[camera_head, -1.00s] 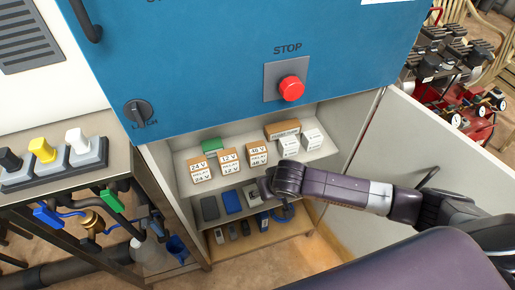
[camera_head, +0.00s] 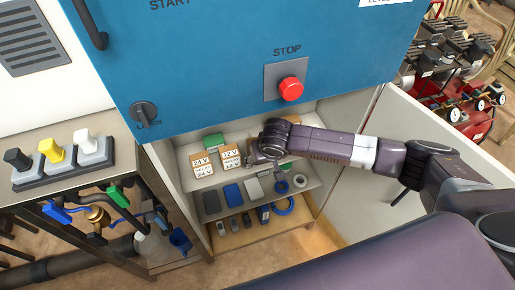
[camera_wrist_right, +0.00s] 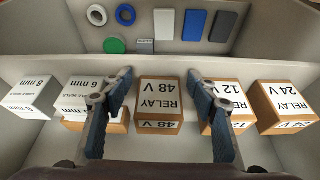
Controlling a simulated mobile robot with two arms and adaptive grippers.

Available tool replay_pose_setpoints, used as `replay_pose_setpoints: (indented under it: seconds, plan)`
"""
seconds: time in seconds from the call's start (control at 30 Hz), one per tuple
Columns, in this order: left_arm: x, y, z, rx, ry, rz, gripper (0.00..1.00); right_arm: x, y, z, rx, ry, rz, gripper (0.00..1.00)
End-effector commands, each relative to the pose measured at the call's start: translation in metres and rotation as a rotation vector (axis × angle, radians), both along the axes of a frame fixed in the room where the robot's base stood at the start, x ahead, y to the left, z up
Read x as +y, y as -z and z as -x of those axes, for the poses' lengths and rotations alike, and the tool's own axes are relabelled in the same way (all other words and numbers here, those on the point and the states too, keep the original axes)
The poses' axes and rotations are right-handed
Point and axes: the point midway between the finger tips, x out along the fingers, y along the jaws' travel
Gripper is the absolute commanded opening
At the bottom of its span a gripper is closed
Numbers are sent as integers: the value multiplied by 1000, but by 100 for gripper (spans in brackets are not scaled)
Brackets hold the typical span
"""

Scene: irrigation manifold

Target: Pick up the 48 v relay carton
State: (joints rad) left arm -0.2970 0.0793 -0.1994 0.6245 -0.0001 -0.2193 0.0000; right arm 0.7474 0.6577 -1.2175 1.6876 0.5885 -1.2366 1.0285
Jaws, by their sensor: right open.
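The 48 V relay carton (camera_wrist_right: 159,92) is a brown box with white labels. It stands on the cabinet shelf, upside down in the right wrist view. My right gripper (camera_wrist_right: 161,84) is open, one finger on each side of this carton, with a gap on both sides. The right finger overlaps the 12 V relay carton (camera_wrist_right: 236,92) in the picture, and the left one the 6 mm cable seals boxes (camera_wrist_right: 73,98). In the head view my right gripper (camera_head: 256,158) hides most of the 48 V carton. My left gripper is not in view.
The 24 V relay carton (camera_head: 202,165) stands left of the 12 V one. A green item (camera_head: 213,141) lies behind them. The lower shelf holds blue and grey boxes (camera_head: 233,194). The blue cabinet front (camera_head: 220,60) hangs above; an open door (camera_head: 370,180) is at right.

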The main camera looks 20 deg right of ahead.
Motion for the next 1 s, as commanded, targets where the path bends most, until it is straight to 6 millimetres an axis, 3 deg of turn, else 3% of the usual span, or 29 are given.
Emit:
replay_pose_setpoints:
  seconds: [0.17, 0.3, 0.57, 0.87, 1.0]
  plan:
    - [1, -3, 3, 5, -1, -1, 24, 0, -2, -28, -2, 1, 1, 54]
    - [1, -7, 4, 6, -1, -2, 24, 0, 9, -29, 0, -1, 1, 54]
    - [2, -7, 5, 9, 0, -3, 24, 0, 11, -29, -1, -1, 0, 54]
    - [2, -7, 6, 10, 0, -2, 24, 0, 11, -29, -1, -1, 0, 21]
    - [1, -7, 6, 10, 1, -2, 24, 0, 11, -30, -1, -1, 0, 18]
